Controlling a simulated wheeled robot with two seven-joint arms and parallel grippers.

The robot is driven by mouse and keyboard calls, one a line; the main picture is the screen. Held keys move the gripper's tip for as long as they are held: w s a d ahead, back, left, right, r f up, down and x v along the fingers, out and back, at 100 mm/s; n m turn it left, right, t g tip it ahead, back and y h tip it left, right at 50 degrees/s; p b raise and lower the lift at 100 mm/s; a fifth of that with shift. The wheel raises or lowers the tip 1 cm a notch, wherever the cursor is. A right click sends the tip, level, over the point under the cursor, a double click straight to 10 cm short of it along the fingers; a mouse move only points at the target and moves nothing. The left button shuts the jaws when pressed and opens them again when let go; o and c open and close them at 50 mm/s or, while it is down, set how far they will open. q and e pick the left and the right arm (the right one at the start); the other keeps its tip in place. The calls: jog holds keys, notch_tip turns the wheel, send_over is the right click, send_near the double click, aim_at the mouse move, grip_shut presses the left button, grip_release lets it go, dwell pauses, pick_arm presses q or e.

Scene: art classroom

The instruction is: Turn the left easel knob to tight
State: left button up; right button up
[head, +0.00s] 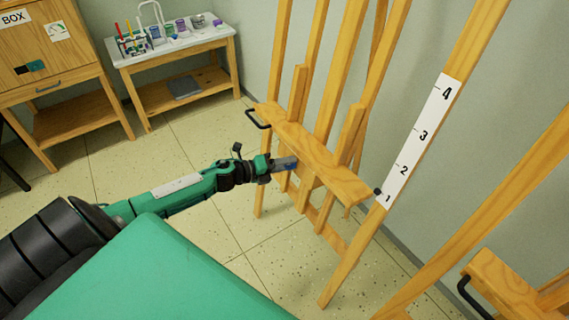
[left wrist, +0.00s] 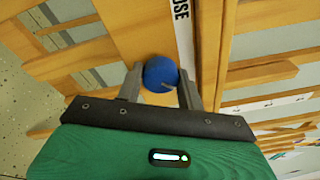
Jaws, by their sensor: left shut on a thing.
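The blue left easel knob (left wrist: 160,73) is round, with a small light mark on its lower edge, and sits on the wooden easel. In the left wrist view my left gripper (left wrist: 160,85) has one finger on each side of it and is shut on it. In the head view the left gripper (head: 287,163) reaches the front of the left easel (head: 318,160), below its ledge, and hides most of the knob. A white label ending in "OSE" (left wrist: 181,15) is beside the knob; the rest of its word is out of frame. My right gripper is not in view.
A white numbered scale (head: 418,140) runs up the easel's right leg. A second easel (head: 505,285) stands at the lower right. A side table (head: 180,50) with art supplies and a wooden cabinet (head: 60,70) stand at the back left. Open floor lies between.

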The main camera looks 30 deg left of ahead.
pick_arm(q)
jog(key=shift+m, duration=1.3)
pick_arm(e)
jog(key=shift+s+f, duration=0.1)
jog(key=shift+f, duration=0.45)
pick_arm(q)
jog(key=o, duration=1)
jog(key=shift+y, duration=0.3)
jog(key=shift+s, duration=0.1)
jog(key=v, duration=1.3)
jog(key=shift+s+a+r, duration=0.15)
jog(key=shift+a+r, duration=0.05)
jog(key=shift+r, duration=0.05)
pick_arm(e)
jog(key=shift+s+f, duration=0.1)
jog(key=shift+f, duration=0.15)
